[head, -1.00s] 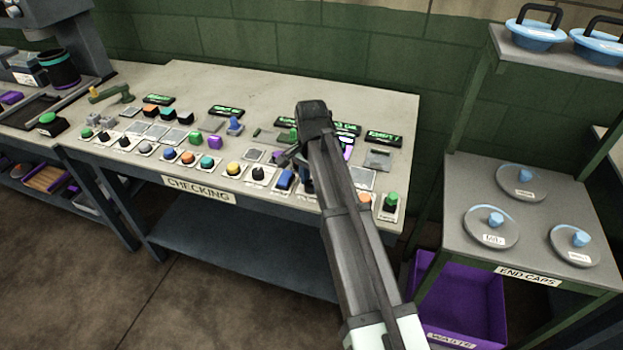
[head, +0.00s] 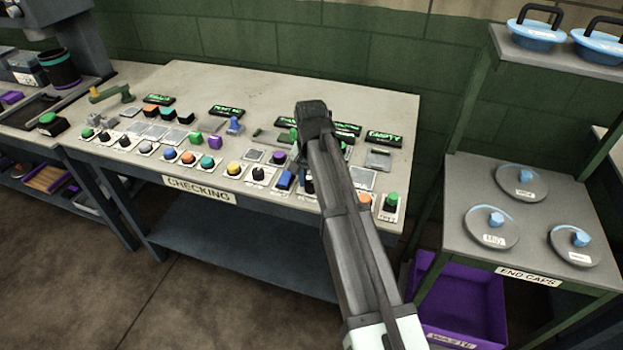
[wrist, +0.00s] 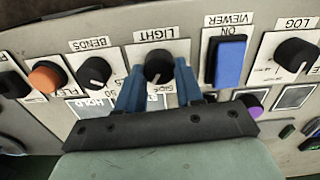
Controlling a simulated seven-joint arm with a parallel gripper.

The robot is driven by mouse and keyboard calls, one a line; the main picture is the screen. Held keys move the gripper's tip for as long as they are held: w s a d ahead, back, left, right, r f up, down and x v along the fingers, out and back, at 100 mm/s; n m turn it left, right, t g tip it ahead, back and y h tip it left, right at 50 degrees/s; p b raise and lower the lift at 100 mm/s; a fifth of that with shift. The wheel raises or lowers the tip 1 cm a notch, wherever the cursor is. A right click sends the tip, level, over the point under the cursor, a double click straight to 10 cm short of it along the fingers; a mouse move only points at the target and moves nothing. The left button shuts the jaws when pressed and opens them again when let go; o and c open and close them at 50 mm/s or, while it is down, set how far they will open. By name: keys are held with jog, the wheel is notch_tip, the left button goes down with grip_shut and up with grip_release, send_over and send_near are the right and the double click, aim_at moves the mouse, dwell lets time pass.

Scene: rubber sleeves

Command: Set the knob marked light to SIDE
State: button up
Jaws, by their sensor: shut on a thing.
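The knob marked LIGHT (wrist: 158,70) is a black round knob on a pale plate in the wrist view. My gripper (wrist: 159,84) has its two blue fingers on either side of this knob and is shut on it. The lettering SIDE is partly visible beside the knob, between the fingers. Which way the knob points is not clear. In the head view my gripper and arm (head: 316,122) reach over the right part of the checking bench (head: 390,85) and hide most of the knob.
In the wrist view, the black BENDS knob (wrist: 95,72) and an orange knob (wrist: 47,76) are left of the LIGHT knob. The blue VIEWER switch (wrist: 229,60) and black LOG knob (wrist: 296,54) are right. The purple waste bin (head: 470,300) stands beside the bench.

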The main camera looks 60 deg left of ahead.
aim_at(310, 183)
jog(key=n, duration=0.6)
jog(key=shift+s+n, duration=0.1)
jog(key=shift+n, duration=0.2)
dwell(0.5)
jog(key=o, duration=1)
jog(key=shift+o, duration=0.2)
jog(key=shift+r, duration=0.15)
notch_tip(310, 183, up, 14)
jog(key=shift+f, duration=0.25)
